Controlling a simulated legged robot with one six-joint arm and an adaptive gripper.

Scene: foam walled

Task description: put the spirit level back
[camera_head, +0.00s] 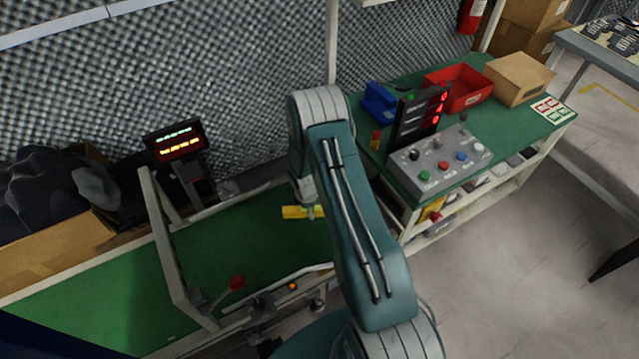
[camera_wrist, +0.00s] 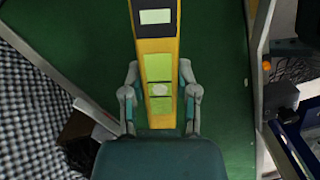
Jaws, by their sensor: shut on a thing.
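The spirit level (camera_wrist: 154,45) is a yellow bar with pale green windows and a dark section with a white panel. In the wrist view it runs from the top edge down between the fingers of my gripper (camera_wrist: 160,92), which is shut on it. In the head view the left part of the spirit level (camera_head: 296,212) shows over the green belt surface (camera_head: 235,245). My arm hides the rest of it and most of the gripper. I cannot tell whether it touches the green surface.
A white-framed gate (camera_head: 165,240) spans the green surface at left, with a lit display (camera_head: 174,141) behind. At right is a green bench with a control box (camera_head: 440,165), red bin (camera_head: 460,88), blue bin (camera_head: 379,103) and cardboard box (camera_head: 519,78). A foam wall stands behind.

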